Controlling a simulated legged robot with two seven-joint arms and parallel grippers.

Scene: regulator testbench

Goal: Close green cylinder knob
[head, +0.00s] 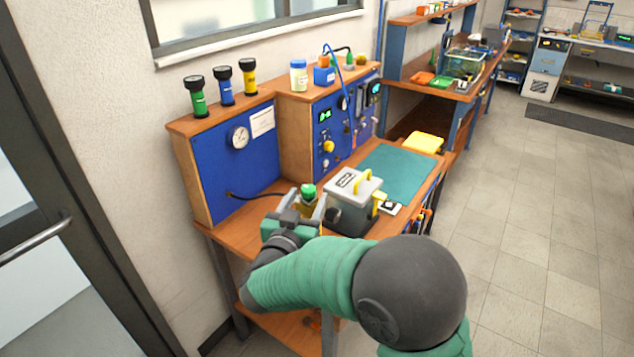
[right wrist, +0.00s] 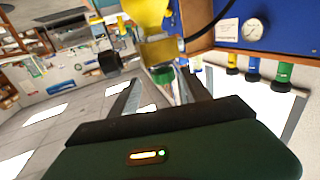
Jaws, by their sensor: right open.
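A green knob (head: 308,190) stands on top of a yellow body near the front left of the workbench. It also shows in the right wrist view (right wrist: 162,76), where the scene is upside down and the yellow body (right wrist: 148,15) fills the top middle. My right gripper (head: 306,203) is open around the knob, with one finger on each side. In the right wrist view the knob lies between the fingertips (right wrist: 160,85). I cannot tell whether a finger touches it. My left gripper is not in view.
A grey box with a yellow handle (head: 352,198) stands just right of my gripper. Green, blue and yellow black-capped cylinders (head: 226,86) stand on the blue panel's top ledge. A black hose (head: 262,195) runs from the panel. The green mat (head: 398,170) is mostly clear.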

